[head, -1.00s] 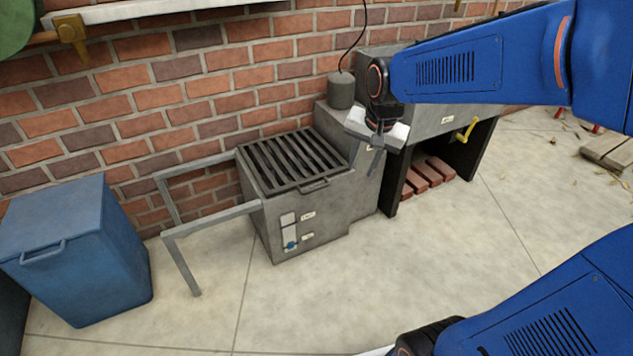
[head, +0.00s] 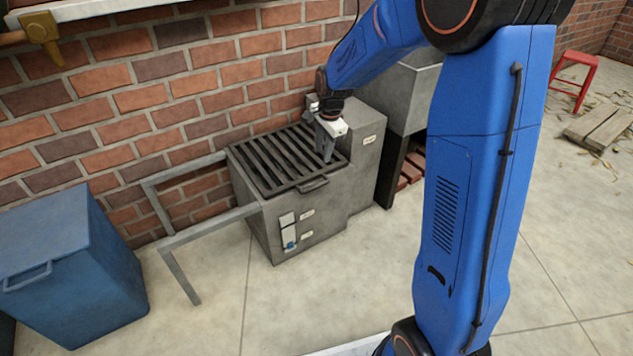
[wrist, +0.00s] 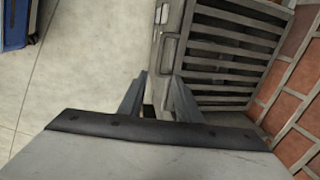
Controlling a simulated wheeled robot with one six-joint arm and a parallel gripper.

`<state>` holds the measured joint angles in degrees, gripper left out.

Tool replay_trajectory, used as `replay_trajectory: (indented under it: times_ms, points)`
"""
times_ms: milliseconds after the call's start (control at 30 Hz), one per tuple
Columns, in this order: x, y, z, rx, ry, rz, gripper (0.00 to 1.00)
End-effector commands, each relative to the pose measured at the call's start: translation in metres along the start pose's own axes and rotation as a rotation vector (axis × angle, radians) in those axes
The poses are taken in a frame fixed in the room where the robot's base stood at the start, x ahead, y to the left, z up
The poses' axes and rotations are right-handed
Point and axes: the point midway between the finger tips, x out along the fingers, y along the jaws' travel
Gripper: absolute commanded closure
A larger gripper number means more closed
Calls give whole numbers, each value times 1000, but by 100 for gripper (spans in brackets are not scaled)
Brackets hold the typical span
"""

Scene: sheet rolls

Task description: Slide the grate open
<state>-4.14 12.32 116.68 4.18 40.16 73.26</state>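The dark slatted grate (head: 272,158) lies flat on top of a grey metal box (head: 262,224), covering its top. Its bar handle (head: 313,184) is on the front edge, near the right end. My gripper (head: 327,158) points down over the right part of the grate, behind and slightly right of the handle. In the wrist view the grate (wrist: 232,48) is at upper right and the handle (wrist: 166,58) lies just beyond the fingertips. The two fingers of my gripper (wrist: 159,78) are apart with nothing between them. Contact with the grate cannot be told.
Two grey rails (head: 208,226) extend left from the box, with free room between them. A blue lidded bin (head: 70,265) stands farther left. A brick wall (head: 140,85) is close behind. A taller grey block (head: 362,150) adjoins the box at right. The front floor is clear.

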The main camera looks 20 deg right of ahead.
Motion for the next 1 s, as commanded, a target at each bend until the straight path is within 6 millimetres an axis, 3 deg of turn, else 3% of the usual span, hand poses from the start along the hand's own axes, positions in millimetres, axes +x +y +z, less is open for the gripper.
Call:
replay_trajectory:
  times_ms: [167, 1000]
  points:
    - [18, 0, 0, 0, -1, 2, 69]
    - [157, 1, 0, -1, 0, 2, 69]
